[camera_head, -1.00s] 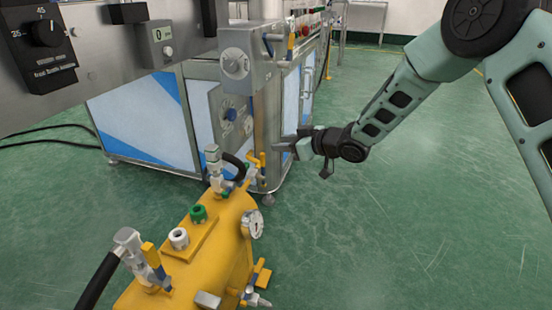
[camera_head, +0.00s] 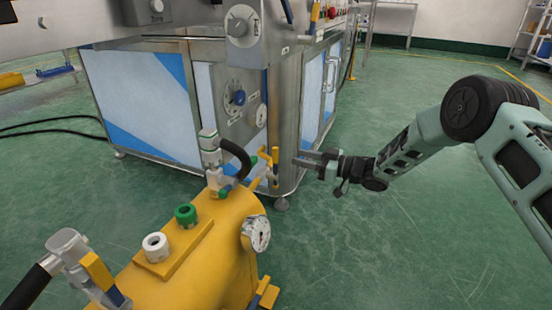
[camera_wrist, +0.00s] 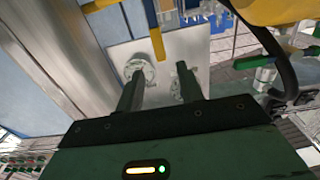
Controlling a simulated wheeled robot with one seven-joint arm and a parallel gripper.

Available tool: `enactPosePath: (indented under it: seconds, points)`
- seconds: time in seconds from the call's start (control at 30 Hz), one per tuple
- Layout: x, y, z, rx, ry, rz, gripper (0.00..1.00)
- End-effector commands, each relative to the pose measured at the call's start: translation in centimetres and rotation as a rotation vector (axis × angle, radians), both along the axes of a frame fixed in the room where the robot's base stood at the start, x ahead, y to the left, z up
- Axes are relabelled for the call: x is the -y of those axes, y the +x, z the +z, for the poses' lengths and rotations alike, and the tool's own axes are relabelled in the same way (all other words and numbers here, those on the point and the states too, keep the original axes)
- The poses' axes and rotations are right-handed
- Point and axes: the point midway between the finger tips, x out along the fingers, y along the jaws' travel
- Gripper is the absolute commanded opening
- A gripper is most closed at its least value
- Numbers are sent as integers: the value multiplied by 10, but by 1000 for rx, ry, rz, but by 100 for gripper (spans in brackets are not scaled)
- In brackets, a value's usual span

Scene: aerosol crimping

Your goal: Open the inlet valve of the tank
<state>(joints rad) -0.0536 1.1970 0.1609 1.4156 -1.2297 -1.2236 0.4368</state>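The yellow tank (camera_head: 200,262) stands at the lower left of the head view. It carries a valve with a grey fitting, black hose and yellow lever (camera_head: 96,270) at its near end and another grey valve fitting (camera_head: 211,160) at its far end. An upright yellow handle (camera_head: 275,166) shows by the far end, near the machine corner. I cannot tell which valve is the inlet. My gripper (camera_head: 301,161) is just right of that handle, pointing left. In the wrist view my gripper (camera_wrist: 159,84) has its fingers apart, with a yellow bar (camera_wrist: 186,105) near the right finger; contact is unclear.
A steel machine cabinet (camera_head: 148,95) with a blue knob (camera_head: 239,97) stands close behind the tank and my gripper. A pressure gauge (camera_head: 257,234) and white and green caps (camera_head: 156,246) are on the tank. The green floor at right is clear.

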Motion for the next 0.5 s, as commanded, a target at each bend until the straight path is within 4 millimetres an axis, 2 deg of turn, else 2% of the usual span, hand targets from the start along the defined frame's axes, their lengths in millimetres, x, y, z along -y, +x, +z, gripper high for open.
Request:
enactPosePath:
  seconds: [0.2,0.33,0.5]
  points:
    - [-44,15,-5,2,0,2,37]
    - [-65,23,-3,4,1,1,37]
    - [-81,29,-2,2,0,0,37]
